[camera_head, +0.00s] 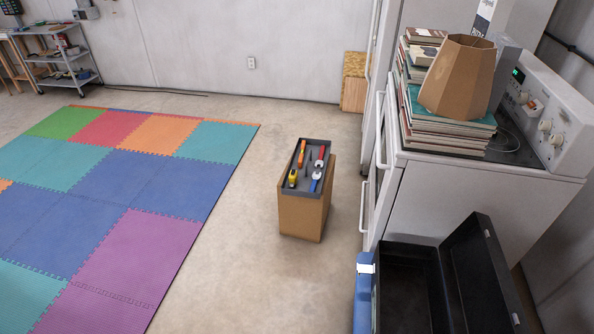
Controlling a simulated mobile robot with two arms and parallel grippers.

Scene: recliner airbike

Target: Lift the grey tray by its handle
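The grey tray (300,194) sits on top of a brown box (300,216) that stands on the concrete floor near the middle of the view. The tray holds several hand tools with red, orange, yellow and blue parts. I cannot make out the tray's handle clearly at this size. Neither of my grippers shows in this view, and nothing is seen touching the tray.
A white appliance (395,215) stands right of the box, with books (447,141) and a brown lampshade (459,78) on top. An open black case (405,290) is at the lower right. Coloured foam mats (140,240) lie left. Bare floor surrounds the box.

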